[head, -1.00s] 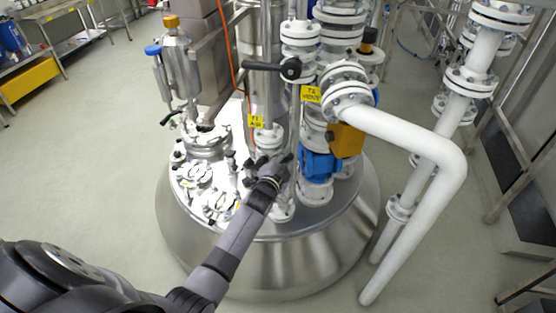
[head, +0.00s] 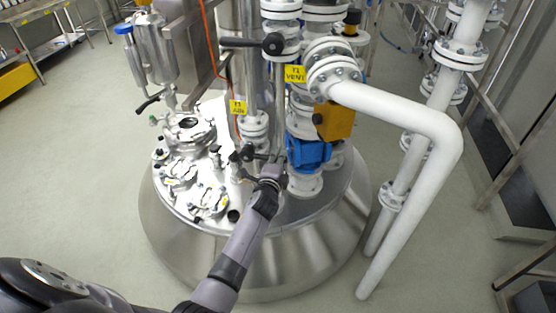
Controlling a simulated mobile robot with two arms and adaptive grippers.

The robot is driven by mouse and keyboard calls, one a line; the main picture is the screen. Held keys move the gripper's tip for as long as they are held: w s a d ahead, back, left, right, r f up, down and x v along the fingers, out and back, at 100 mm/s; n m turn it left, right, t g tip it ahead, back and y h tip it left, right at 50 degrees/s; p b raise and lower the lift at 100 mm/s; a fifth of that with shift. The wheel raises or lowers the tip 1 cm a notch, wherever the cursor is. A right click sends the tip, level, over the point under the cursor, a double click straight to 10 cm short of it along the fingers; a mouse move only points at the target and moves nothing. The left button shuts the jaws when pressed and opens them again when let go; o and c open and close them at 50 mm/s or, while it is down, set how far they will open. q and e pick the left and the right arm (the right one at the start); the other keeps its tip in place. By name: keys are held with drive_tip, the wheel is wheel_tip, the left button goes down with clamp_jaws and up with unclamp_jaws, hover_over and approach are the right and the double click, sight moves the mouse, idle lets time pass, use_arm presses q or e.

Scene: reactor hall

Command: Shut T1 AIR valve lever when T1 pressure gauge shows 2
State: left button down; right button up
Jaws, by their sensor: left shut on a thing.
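The yellow T1 AIR tag (head: 237,107) hangs on the pipework above the steel reactor lid. My left arm reaches in from the lower left. My left gripper (head: 262,167) is below and right of the tag, low among the pipes, shut on a small dark part that appears to be the T1 AIR valve lever (head: 248,154). The gripper hides much of this lever, so its exact angle is unclear. I cannot make out a T1 pressure gauge or its reading. My right gripper is out of view.
A black lever (head: 258,43) sticks out left, higher up. The T1 VENT tag (head: 295,74), a blue valve body (head: 307,152) and a yellow box (head: 334,121) stand right of the gripper. A thick white pipe (head: 405,125) bends down at right. Floor at left is clear.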

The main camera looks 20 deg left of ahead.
use_arm(q)
drive_tip(key=shift+s+d+f, duration=0.1)
drive_tip(key=shift+s+f, duration=0.05)
drive_tip(key=shift+f, duration=0.25)
drive_tip(key=c, duration=1.7)
unclamp_jaws()
drive_tip(key=shift+o, duration=1.2)
drive_tip(key=shift+r, duration=0.25)
drive_tip(key=v, duration=1.1)
drive_tip(key=shift+s, duration=0.4)
drive_tip(key=shift+r, duration=0.1)
